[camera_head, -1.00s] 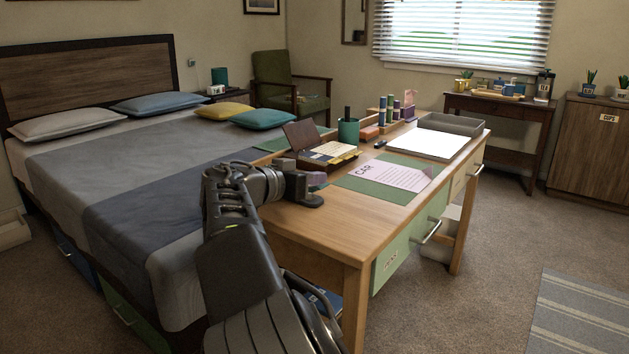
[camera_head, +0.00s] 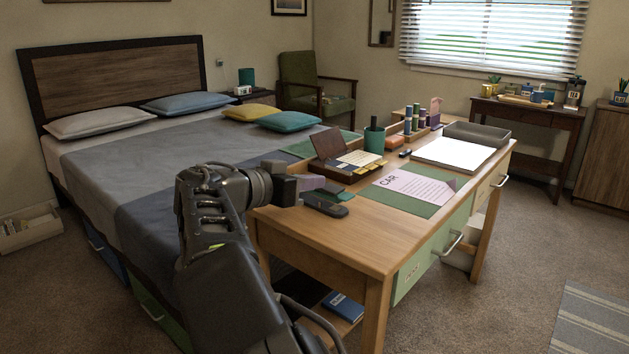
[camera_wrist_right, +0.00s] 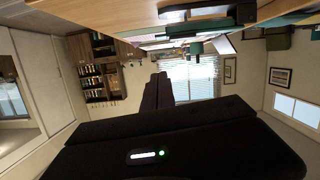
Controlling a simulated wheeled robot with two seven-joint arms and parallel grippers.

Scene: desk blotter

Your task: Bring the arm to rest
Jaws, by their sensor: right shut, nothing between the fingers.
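My right gripper (camera_head: 287,188) is in the head view at the near left corner of the desk, between the bed and the desk. Its jaws are shut and empty. In the right wrist view the dark shut fingers (camera_wrist_right: 157,95) point into the open room, with the desk edge along the top of the picture. The desk (camera_head: 350,240) has a green blotter (camera_head: 428,208) with a pale sheet marked CAR (camera_head: 415,186) on it. My left gripper is not in view.
Behind stand an open box (camera_head: 345,165), a green cup (camera_head: 374,140) and a grey tray (camera_head: 475,134). The bed (camera_head: 150,200) lies left.

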